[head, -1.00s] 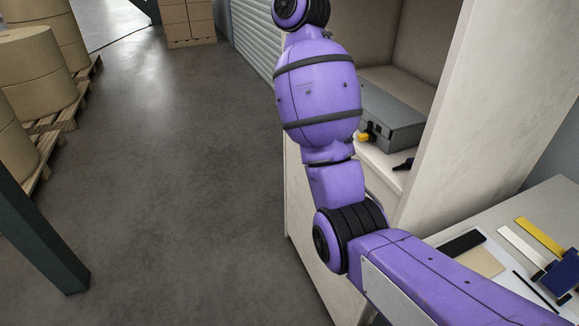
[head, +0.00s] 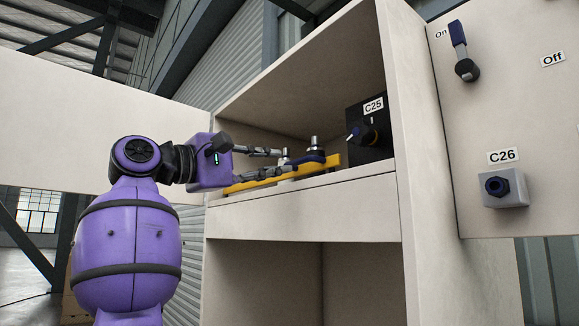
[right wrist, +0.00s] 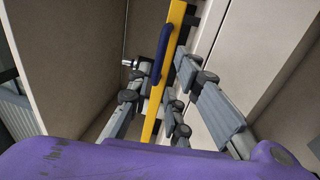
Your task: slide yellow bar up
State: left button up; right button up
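The yellow bar (head: 243,184) lies along the front of an upper cabinet compartment, with a dark blue handle (head: 309,161) on it. My left gripper is not in view.
Inside the compartment, a black box labelled C25 (head: 373,126) with a knob stands right of the bar. A metal post (head: 314,144) rises behind it. The cabinet's side wall (head: 418,130) is close on the right.

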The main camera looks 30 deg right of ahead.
aim_at(295, 162)
jog(key=p+x, duration=0.1)
jog(key=x, duration=0.5)
jog(key=shift+d+r, duration=0.1)
jog(key=shift+d, duration=0.1)
jog(key=shift+d+r, duration=0.15)
jog(key=shift+d, duration=0.4)
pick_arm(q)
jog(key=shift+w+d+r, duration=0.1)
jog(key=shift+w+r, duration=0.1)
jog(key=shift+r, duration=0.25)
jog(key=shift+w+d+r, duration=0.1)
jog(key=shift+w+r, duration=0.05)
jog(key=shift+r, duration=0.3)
pick_arm(e)
jog(key=shift+w, duration=0.15)
grip_shut()
